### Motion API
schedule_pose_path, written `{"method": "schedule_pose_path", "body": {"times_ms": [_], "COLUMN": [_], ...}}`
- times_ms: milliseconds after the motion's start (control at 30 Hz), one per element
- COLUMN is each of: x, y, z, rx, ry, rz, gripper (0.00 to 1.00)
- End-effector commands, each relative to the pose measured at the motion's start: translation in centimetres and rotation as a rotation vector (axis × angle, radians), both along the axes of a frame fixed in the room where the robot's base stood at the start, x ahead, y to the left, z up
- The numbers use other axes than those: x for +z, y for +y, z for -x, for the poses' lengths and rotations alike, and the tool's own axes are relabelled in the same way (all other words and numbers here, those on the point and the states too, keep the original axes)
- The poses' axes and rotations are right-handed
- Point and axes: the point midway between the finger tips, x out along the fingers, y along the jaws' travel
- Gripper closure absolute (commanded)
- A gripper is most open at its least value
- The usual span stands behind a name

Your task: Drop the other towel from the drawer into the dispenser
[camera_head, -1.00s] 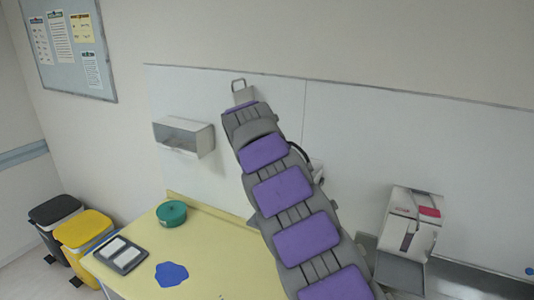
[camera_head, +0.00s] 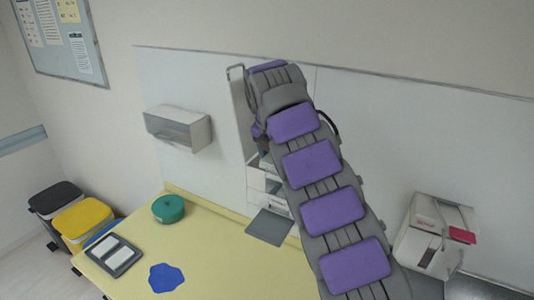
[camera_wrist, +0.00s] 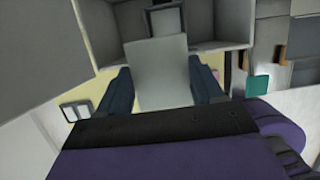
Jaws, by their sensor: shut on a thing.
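In the wrist view my gripper (camera_wrist: 160,88) has its two dark blue fingers around a pale grey flat piece, which looks like the towel (camera_wrist: 162,72). Its far end lies near a grey box with open compartments (camera_wrist: 215,25). I cannot tell whether they touch. In the head view my purple-padded arm hides the gripper and the towel. A white unit with shelves (camera_head: 257,178) stands partly behind the arm, with a grey plate (camera_head: 269,227) low at its front. I cannot tell for sure which box is the dispenser or where the drawer is.
A wall box with an open front (camera_head: 178,128) hangs at left. A white box with a red patch (camera_head: 430,235) stands at right. The yellow table (camera_head: 215,250) bears a green round tin (camera_head: 168,208), a dark tray (camera_head: 112,255) and a blue flat patch (camera_head: 166,278).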

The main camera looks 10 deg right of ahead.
Motion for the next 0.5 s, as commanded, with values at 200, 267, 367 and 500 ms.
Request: {"method": "schedule_pose_path", "body": {"times_ms": [200, 267, 367, 500], "x": [-0.4, -0.6, -1.1, -1.5], "y": [-0.8, -0.5, -0.3, -0.2], "z": [-0.9, -1.2, -1.7, -2.4], "rx": [-0.004, -0.003, -0.003, -0.003], "ry": [0.001, 0.002, 0.003, 0.003], "rz": [-0.001, 0.004, 0.007, 0.011], "gripper": [0.61, 0.61, 0.61, 0.61]}}
